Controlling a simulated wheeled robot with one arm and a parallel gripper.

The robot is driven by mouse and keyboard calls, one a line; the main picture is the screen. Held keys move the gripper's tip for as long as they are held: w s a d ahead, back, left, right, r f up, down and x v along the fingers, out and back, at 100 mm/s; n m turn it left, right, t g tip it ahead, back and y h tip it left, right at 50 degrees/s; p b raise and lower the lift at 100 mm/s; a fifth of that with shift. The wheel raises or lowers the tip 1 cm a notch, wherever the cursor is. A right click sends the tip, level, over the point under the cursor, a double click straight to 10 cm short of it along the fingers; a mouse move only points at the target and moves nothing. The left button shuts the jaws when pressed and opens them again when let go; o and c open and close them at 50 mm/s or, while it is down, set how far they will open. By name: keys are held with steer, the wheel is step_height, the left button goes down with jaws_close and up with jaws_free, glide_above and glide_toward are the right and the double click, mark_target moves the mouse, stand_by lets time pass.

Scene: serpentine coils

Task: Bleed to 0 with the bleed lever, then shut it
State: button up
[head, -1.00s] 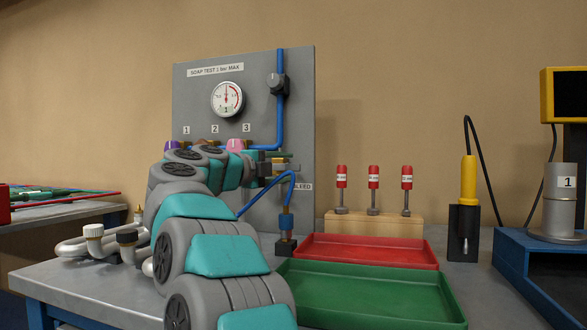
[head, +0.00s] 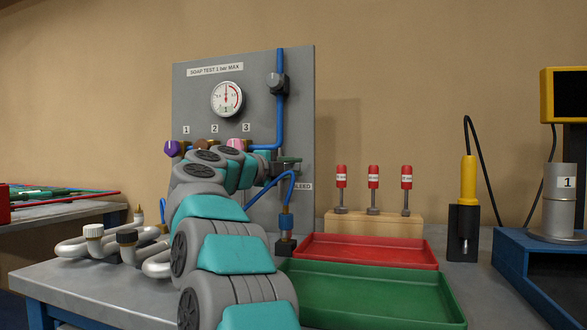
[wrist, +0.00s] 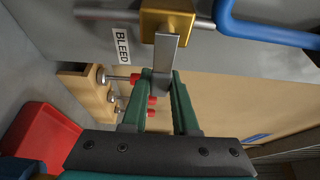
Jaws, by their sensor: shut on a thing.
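The bleed lever (wrist: 166,54) is a flat grey bar running out from a brass valve body (wrist: 167,22), beside the BLEED label (wrist: 122,46) in the wrist view. My gripper (wrist: 162,82) has its green fingers shut on the lever's outer end. In the head view my gripper (head: 288,161) is at the right part of the grey panel (head: 300,110), and the lever is hidden by it. The round gauge (head: 227,99) is on the panel; its needle looks about upright, but the reading is too small to tell.
A purple knob (head: 172,148) and a pink knob (head: 236,144) sit on the panel. A blue hose (head: 268,184) curves below my gripper. A red tray (head: 370,249), a green tray (head: 375,295) and a wooden block (head: 375,225) with red-topped pieces stand to the right.

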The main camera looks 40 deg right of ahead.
jaws_close()
stand_by(0.8)
